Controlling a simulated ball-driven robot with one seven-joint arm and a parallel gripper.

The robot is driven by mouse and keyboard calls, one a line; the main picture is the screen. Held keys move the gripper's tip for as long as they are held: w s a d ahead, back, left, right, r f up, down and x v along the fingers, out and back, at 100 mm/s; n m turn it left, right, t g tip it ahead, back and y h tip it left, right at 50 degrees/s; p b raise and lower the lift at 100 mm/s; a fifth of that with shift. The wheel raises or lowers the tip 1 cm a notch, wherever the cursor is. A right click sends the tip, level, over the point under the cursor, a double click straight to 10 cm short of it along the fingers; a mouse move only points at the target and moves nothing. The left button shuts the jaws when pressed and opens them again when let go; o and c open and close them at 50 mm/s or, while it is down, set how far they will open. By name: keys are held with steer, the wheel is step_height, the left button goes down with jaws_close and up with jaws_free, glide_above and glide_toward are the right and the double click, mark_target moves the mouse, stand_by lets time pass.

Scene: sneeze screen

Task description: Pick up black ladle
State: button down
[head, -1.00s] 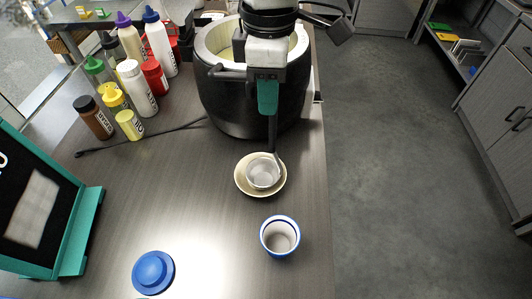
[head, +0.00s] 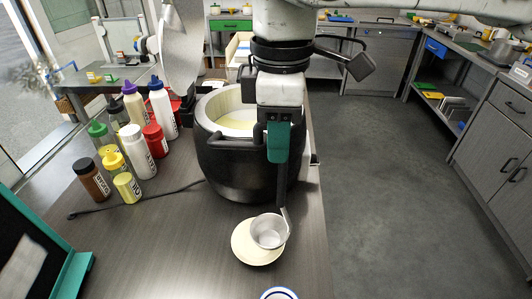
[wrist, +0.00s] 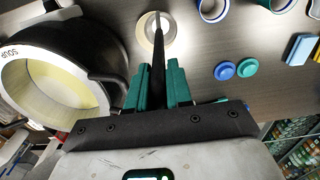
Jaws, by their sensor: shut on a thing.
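The black ladle has a grey metal bowl (head: 268,231) and a dark handle that runs up to my gripper (head: 279,145). In the wrist view the black handle (wrist: 158,55) lies between the green fingers of my gripper (wrist: 156,82), which is shut on it. The ladle hangs upright with its bowl over the cream saucer (head: 243,252). The bowl sits off the saucer's centre, up and right in the head view, and looks slightly raised. Whether it still touches the saucer is unclear. The upper handle is hidden by the gripper.
A large black soup pot (head: 232,170) stands just behind the gripper, also in the wrist view (wrist: 60,70). Several sauce bottles (head: 138,150) stand to its left. A blue-rimmed cup (head: 279,294) is at the bottom edge. The counter's right edge is close.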

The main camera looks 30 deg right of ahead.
steer(key=s+d+r, duration=0.3)
steer(key=s+r, duration=0.4)
steer(key=s, duration=0.4)
steer(key=shift+d+b, duration=0.15)
steer(key=shift+b, duration=0.3)
steer(key=shift+s, duration=0.1)
